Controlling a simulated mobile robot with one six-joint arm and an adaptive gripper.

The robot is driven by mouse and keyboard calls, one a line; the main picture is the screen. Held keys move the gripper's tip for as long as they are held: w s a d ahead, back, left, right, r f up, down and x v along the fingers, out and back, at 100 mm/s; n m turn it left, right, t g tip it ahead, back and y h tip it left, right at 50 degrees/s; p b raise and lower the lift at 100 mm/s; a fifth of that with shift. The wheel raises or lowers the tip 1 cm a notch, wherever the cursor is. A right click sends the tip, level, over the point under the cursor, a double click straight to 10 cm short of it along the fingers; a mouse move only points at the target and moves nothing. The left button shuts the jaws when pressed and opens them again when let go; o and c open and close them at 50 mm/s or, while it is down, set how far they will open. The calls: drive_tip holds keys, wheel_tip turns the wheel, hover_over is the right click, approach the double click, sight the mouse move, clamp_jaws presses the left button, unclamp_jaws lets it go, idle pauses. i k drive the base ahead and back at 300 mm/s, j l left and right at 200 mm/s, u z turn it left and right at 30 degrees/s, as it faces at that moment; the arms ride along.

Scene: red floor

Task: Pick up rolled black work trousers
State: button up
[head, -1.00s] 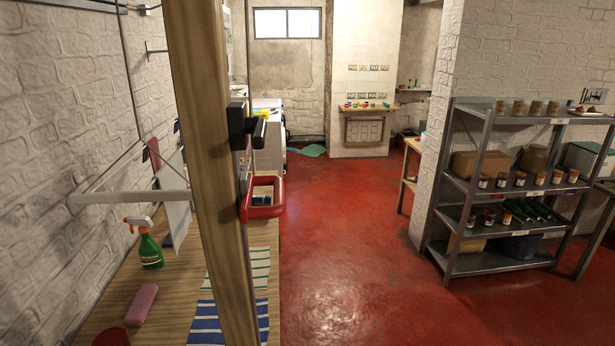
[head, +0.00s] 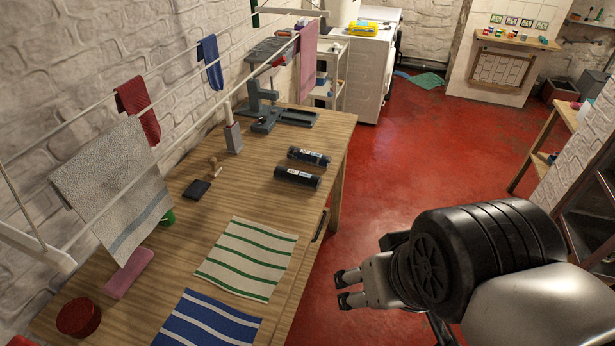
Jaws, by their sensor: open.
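Two black rolls with pale labels lie side by side on the wooden table in the head view. The far roll (head: 309,156) and the near roll (head: 297,178) look much alike, and I cannot tell which one is the work trousers. My gripper (head: 342,289) is open and empty. It is off the table's right side, over the red floor, lower right of the rolls and well apart from them.
The wooden table (head: 247,204) also bears a green-striped cloth (head: 246,258), a blue-striped cloth (head: 207,322), a stamp (head: 214,166), a dark pad (head: 196,190) and a grey press (head: 266,115). A drying rack with hung cloths (head: 110,190) overhangs its left side.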

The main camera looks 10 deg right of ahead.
sight(297, 177)
drive_tip(key=i+l+u, duration=0.1)
drive_tip(key=u, duration=0.45)
drive_tip(key=i+l+u, duration=0.3)
drive_tip(key=l, duration=0.35)
drive_tip(key=i+l+u, duration=0.3)
drive_tip(key=l, duration=0.35)
drive_tip(key=i+l+u, duration=0.2)
drive_tip(key=l, duration=0.2)
drive_tip(key=l+u, duration=0.15)
drive_tip(key=l, duration=0.55)
drive_tip(key=i, duration=0.05)
